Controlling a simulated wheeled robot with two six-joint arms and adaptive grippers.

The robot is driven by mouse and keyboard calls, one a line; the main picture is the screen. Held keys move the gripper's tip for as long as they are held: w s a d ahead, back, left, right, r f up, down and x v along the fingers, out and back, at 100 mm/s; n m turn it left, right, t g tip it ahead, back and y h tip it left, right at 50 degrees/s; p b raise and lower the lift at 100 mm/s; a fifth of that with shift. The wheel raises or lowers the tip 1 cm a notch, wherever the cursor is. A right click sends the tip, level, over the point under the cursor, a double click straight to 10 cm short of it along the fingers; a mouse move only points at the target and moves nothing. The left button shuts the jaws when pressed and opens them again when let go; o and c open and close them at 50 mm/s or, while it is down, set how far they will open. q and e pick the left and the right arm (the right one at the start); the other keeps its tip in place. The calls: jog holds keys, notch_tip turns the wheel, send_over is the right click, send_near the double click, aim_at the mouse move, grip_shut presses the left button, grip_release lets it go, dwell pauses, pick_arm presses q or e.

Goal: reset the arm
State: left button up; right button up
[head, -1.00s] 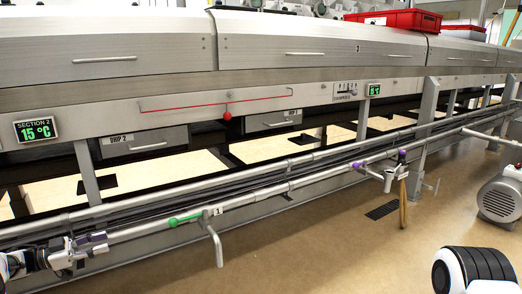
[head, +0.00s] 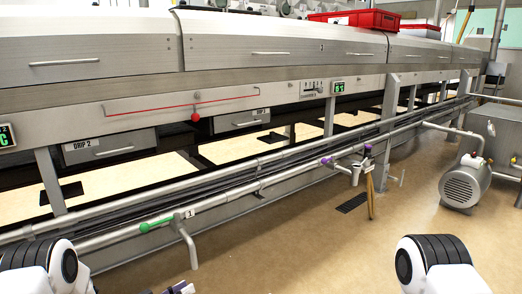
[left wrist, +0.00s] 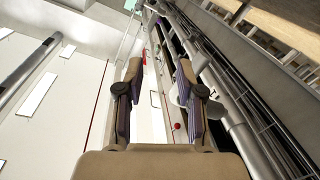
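My left gripper (left wrist: 157,68) is open in the left wrist view, its two purple-lined fingers standing apart with nothing between them. In the head view only a small purple and dark part of the left gripper (head: 180,287) shows at the bottom edge, below the grey pipe and clear of it. My left arm shows at the lower left and my other arm at the lower right. My right gripper is outside both views.
The long metal dryer (head: 250,90) crosses the head view. A purple-handled valve (head: 355,168) and motor (head: 463,187) stand right. Tan floor is open between.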

pick_arm(q)
jog(key=s+d+f+n+g+y, duration=0.2)
jog(key=s+f+g+y, duration=0.15)
jog(key=s+f, duration=0.45)
jog(key=s+d+f+n+g+y, duration=0.2)
jog(key=s+f+y, duration=0.3)
jog(key=s, duration=0.6)
jog(key=s+a+f+g+y, duration=0.1)
jog(key=s+a+g+y, duration=0.2)
jog(key=s, duration=0.8)
jog(key=s+a+f+g+y, duration=0.1)
jog(key=s+a+g, duration=0.3)
jog(key=s, duration=0.7)
notch_tip(320, 180, up, 38)
jog(key=p, duration=3.8)
jog(key=shift+w+d, duration=0.2)
jog(key=shift+d, duration=0.05)
